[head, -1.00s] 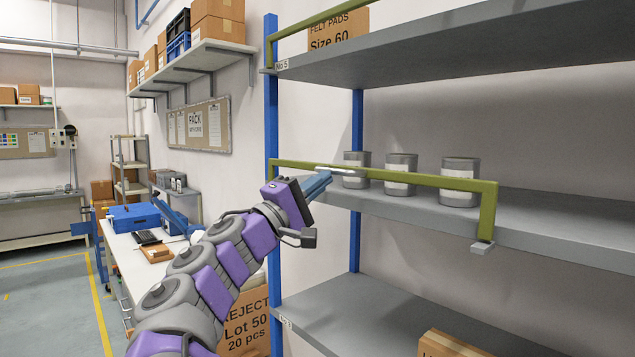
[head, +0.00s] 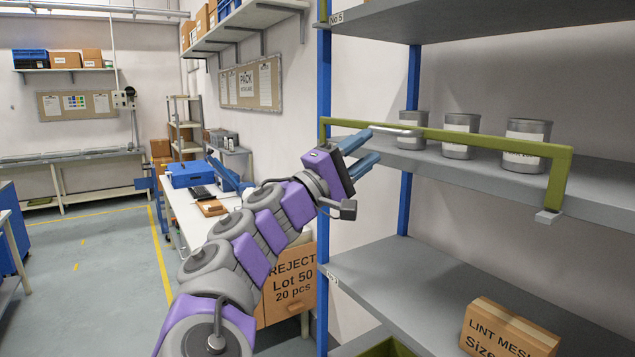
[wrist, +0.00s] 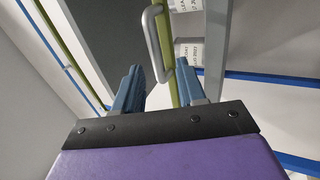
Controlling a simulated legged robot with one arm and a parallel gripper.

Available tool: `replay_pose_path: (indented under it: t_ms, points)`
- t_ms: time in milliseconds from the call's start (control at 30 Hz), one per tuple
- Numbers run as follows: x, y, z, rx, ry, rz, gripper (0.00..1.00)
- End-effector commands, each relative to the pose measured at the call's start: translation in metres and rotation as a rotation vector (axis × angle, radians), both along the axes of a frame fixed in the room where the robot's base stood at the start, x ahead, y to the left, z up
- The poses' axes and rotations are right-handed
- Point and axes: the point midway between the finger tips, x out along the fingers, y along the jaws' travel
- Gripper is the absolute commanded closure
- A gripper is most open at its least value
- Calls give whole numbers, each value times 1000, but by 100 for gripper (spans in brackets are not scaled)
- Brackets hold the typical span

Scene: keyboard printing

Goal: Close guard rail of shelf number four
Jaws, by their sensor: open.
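The green guard rail (head: 480,138) runs along the front of the middle shelf (head: 610,188), from the blue post to a down-turned right end with a grey foot (head: 548,216). No number label for this shelf is readable. A pale bar handle (head: 398,130) sits on the rail; it also shows in the wrist view (wrist: 152,40). My gripper (head: 372,147) is open beside the rail, close to the handle's left end. In the wrist view the handle lies ahead, between the lines of my blue fingers (wrist: 158,72). I cannot tell whether they touch it.
Three grey cans (head: 459,135) stand on the middle shelf behind the rail. The shelf above bears a "No 5" label (head: 336,17). A carton (head: 507,330) lies on the shelf below. A blue upright post (head: 323,200) stands close behind my gripper. A white bench (head: 185,215) is left.

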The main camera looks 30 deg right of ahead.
Motion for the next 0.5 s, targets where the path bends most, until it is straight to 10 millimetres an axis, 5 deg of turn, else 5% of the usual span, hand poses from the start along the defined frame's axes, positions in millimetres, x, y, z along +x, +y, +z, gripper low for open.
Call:
replay_pose_path:
  t_ms: [500]
  points:
    - [-6, 103, -50, 1, 2, 4, 60]
